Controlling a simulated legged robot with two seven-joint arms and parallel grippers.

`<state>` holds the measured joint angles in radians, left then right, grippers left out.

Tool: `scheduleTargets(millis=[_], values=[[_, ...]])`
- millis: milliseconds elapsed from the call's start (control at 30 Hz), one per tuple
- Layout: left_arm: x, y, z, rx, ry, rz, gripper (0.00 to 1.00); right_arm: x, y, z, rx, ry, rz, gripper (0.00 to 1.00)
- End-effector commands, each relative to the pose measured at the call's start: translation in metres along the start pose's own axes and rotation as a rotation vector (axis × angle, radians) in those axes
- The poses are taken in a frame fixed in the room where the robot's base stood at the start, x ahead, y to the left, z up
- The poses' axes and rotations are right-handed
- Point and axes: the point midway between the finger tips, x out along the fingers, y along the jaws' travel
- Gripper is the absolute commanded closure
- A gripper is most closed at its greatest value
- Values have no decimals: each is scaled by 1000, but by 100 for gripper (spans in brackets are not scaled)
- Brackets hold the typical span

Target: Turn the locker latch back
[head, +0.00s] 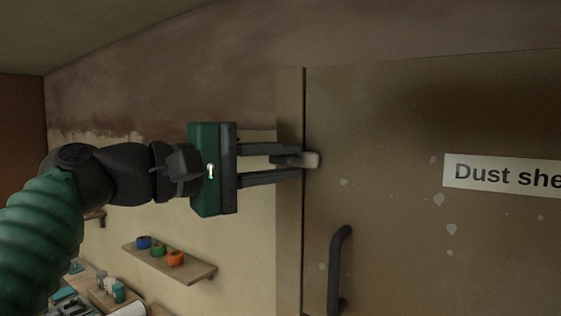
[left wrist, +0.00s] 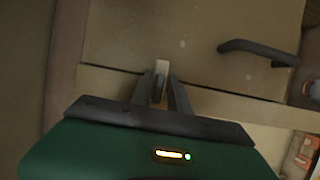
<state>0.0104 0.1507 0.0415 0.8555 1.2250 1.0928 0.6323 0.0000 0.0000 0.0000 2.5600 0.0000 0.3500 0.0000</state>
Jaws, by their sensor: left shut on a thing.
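The locker door (head: 400,220) is a closed brown panel with a "Dust she…" label (head: 500,174), cut off at the picture's right edge. A pale latch (head: 311,160) lies about level across the seam between the door and its frame post (head: 289,210). My left gripper (head: 300,163) reaches in from the left, its two dark fingers shut on the latch. In the left wrist view the latch (left wrist: 161,68) pokes out between the fingertips. The fingers hide part of it. My right gripper is not in view.
A dark door handle (head: 338,270) sticks out below the latch; it also shows in the left wrist view (left wrist: 258,50). A wall shelf (head: 170,262) with several coloured rolls is at lower left, above a cluttered bench (head: 90,295).

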Motion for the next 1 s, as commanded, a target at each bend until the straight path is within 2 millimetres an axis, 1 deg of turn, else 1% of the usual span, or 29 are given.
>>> scheduleTargets(millis=[33,67,100,167,200,533,633,667,767,900,1000], values=[[1,-5,0,-4,-5,-11,100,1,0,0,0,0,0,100],[1,-5,0,-4,-5,-11,100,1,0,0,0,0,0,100],[2,-5,0,-4,-5,-11,75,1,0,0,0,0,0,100],[2,-5,0,-5,-5,-10,67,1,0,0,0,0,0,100],[1,-5,0,-4,-4,-9,65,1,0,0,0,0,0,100],[0,-2,0,-3,-2,-5,65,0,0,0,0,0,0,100],[-4,-3,0,-2,-1,-4,65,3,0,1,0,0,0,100],[-8,-4,0,-2,-1,-4,65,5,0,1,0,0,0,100],[-27,-6,-1,0,3,-3,65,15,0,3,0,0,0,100],[-68,-7,-2,0,6,-4,65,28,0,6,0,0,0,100],[-98,-7,-4,-1,6,-5,65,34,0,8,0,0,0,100]])
